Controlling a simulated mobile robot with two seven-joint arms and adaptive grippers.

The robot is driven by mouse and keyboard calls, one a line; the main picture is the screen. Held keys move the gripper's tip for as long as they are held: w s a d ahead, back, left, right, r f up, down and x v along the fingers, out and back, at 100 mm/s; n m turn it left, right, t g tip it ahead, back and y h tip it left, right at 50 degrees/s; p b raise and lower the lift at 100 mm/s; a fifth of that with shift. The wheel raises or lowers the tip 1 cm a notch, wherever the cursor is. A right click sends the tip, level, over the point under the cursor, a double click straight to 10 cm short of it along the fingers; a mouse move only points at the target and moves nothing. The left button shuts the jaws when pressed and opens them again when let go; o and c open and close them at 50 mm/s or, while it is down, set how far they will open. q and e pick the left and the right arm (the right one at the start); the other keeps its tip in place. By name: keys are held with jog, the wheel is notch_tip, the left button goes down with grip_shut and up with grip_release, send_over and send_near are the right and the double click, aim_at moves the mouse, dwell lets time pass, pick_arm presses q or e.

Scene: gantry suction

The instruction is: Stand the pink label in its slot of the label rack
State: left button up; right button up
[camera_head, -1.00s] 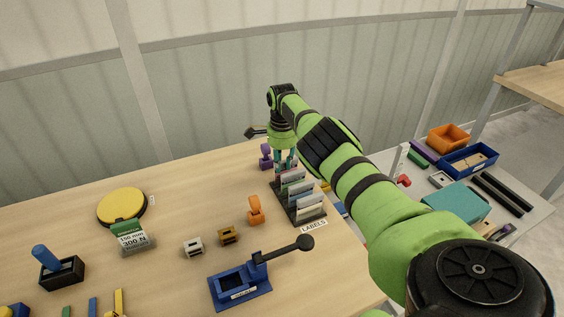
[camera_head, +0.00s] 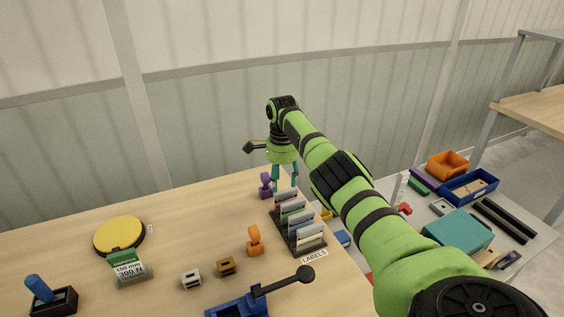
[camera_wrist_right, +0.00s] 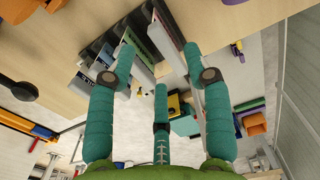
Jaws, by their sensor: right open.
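The label rack (camera_head: 312,249) stands at the right end of the table, with several labels upright in its slots. A pale pinkish label (camera_head: 285,197) appears to stand at the far end of the rack; its exact slot and seating are hard to tell. My right gripper (camera_head: 285,184) is just above that far end, pointing down, with its fingers apart and nothing visibly held. In the right wrist view the open fingers (camera_wrist_right: 160,66) spread below the rack's labels, including a green label (camera_wrist_right: 130,34). My left gripper is out of view.
A purple stamp-like piece (camera_head: 265,186) stands close left of the rack's far end, and an orange one (camera_head: 254,241) stands left of the rack. A blue lever fixture (camera_head: 235,308) is in front. A side table with a teal box (camera_head: 457,231) and bins lies to the right.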

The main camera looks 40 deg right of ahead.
notch_tip(320, 180, up, 7)
dwell(0.8)
